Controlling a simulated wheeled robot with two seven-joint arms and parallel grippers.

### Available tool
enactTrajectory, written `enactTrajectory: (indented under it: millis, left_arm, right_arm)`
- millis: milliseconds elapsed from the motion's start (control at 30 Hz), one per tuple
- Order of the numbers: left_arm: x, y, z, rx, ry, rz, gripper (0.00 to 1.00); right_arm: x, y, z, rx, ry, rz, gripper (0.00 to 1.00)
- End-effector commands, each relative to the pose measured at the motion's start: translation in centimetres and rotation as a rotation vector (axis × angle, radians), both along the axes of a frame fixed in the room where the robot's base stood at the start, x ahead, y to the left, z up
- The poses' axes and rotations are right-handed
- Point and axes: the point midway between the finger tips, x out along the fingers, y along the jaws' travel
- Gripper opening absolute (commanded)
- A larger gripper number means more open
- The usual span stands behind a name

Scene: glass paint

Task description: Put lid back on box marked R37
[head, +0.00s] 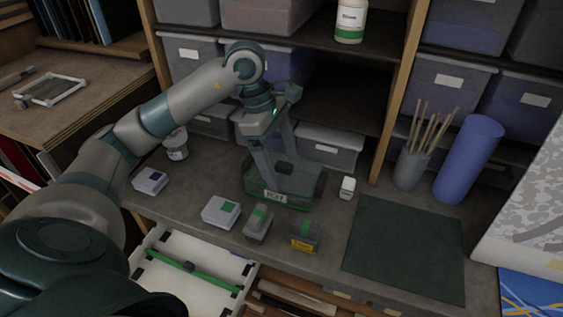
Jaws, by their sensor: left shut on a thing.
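A dark, see-through greenish box (290,201) stands on the grey bench below the middle shelf. Its front bears a small white label (274,196) whose text is too small to read for sure. My left gripper (286,172) points down from above, right over the box, with its fingers wide apart and shut on a dark lid (285,166). The lid is at the top of the box; I cannot tell whether it touches the rim. The fingers partly hide both. My right gripper is not in view.
White-and-blue box (150,181), white-and-green box (220,213), grey-green block (258,223) and yellow-labelled block (305,237) stand in front. A small white bottle (347,188) is close on the right. A dark green mat (408,250) lies clear. An open drawer (195,270) juts out in front.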

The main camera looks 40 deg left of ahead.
Motion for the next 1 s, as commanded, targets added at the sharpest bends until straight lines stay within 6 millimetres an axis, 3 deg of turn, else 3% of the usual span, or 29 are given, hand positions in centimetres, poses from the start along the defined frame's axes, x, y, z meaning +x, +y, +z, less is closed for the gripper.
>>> enactTrajectory:
  millis: [1000]
  left_arm:
    - [-0.31,-0.14,-1.24,0.003,0.016,-0.004,0.61]
  right_arm:
    - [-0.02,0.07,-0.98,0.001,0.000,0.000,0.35]
